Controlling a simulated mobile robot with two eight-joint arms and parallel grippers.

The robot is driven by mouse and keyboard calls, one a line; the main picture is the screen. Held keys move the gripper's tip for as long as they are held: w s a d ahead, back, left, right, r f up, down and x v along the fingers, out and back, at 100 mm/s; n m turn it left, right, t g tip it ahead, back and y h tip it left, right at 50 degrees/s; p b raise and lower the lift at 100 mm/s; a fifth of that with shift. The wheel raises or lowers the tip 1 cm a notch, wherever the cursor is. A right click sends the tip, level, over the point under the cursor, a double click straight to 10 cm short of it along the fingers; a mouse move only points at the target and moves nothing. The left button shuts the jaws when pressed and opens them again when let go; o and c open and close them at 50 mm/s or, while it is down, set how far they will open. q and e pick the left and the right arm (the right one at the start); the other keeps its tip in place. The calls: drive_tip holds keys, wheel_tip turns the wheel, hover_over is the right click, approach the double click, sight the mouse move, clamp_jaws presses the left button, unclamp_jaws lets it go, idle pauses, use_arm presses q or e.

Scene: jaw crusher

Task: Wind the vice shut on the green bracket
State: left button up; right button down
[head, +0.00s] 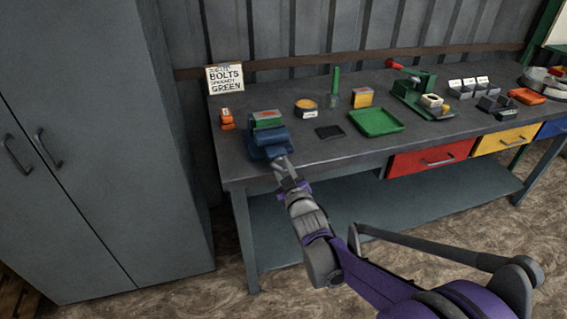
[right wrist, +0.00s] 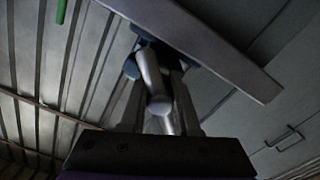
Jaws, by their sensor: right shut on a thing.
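The blue vice (head: 268,142) is mounted at the front left edge of the bench. The green bracket (head: 267,117) sits at the top of the vice, between its jaws; I cannot tell whether both jaws touch it. The gripper hides part of the handle in the head view. My left gripper is in neither view.
The bench top (head: 340,150) has a clear strip in front. A black tray (head: 329,132), a green tray (head: 377,122) and an orange item (head: 227,120) stand near the vice. A sign (head: 225,79) stands behind. A grey cabinet (head: 110,130) is at the left.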

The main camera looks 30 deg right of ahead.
drive_tip(key=m+p, duration=0.2)
drive_tip(key=m, duration=0.3)
drive_tip(key=shift+a+f+m, duration=0.1)
drive_tip(key=shift+a+m, duration=0.05)
drive_tip(key=shift+m, duration=0.25)
drive_tip(key=m+p, duration=0.1)
drive_tip(key=m, duration=0.4)
drive_tip(key=shift+a+m+p, duration=0.1)
drive_tip(key=shift+m+p, duration=0.2)
drive_tip(key=c, duration=0.7)
unclamp_jaws()
drive_tip(key=v, duration=1)
drive_tip(key=shift+s+p, duration=0.3)
drive_tip(key=shift+s, duration=0.05)
